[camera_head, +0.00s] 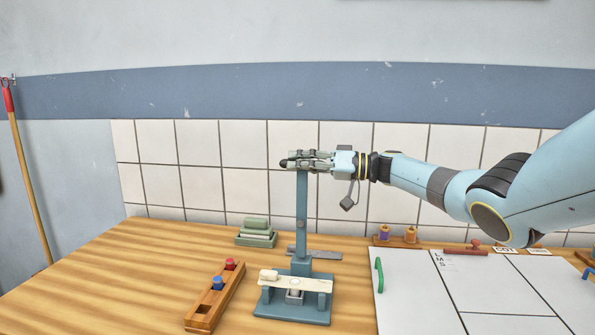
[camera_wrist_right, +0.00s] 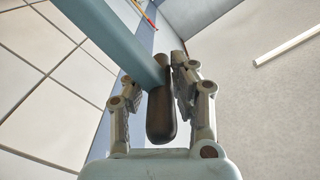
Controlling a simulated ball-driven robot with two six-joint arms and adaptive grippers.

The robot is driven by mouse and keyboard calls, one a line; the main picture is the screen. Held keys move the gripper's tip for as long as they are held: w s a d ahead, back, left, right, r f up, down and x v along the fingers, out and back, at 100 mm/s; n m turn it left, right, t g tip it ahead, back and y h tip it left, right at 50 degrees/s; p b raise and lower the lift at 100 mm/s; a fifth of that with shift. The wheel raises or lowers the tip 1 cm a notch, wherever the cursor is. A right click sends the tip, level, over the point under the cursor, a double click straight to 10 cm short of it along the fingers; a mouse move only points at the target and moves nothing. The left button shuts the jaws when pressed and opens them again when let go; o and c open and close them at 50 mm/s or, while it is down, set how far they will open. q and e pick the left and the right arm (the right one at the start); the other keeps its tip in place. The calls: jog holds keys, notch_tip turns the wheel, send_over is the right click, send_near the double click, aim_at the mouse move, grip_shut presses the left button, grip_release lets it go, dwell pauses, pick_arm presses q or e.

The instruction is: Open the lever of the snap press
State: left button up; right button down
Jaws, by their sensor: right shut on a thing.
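The snap press (camera_head: 292,305) stands on the wooden table, with a blue-grey base and a pale plate across it. Its blue lever (camera_head: 302,215) points straight up from the press. My right gripper (camera_head: 290,162) is at the lever's top end, reaching in from the right. In the right wrist view, the gripper (camera_wrist_right: 155,95) is shut on the lever's dark handle (camera_wrist_right: 161,110), with a finger on either side. The blue lever bar (camera_wrist_right: 115,38) runs off to the upper left there. My left gripper is not in view.
A wooden tray (camera_head: 203,312) with red and blue pieces lies left of the press. Green blocks (camera_head: 257,232) and a flat metal piece (camera_head: 322,254) lie behind it. A white board (camera_head: 410,300) with a green handle covers the right side. The table's left part is clear.

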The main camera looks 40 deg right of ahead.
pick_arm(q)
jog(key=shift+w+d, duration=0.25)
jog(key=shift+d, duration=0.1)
pick_arm(e)
jog(key=shift+w+d+f+m, duration=0.25)
jog(key=shift+w+d+m, duration=0.25)
jog(key=shift+d, duration=0.05)
jog(key=c, duration=1.2)
grip_release()
jog(key=shift+r, duration=0.1)
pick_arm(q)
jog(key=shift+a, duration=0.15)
pick_arm(e)
jog(key=shift+o, duration=0.2)
jog(key=shift+s+d, duration=0.1)
jog(key=v, duration=1.1)
jog(key=shift+s+d, duration=0.25)
jog(key=shift+s, duration=0.1)
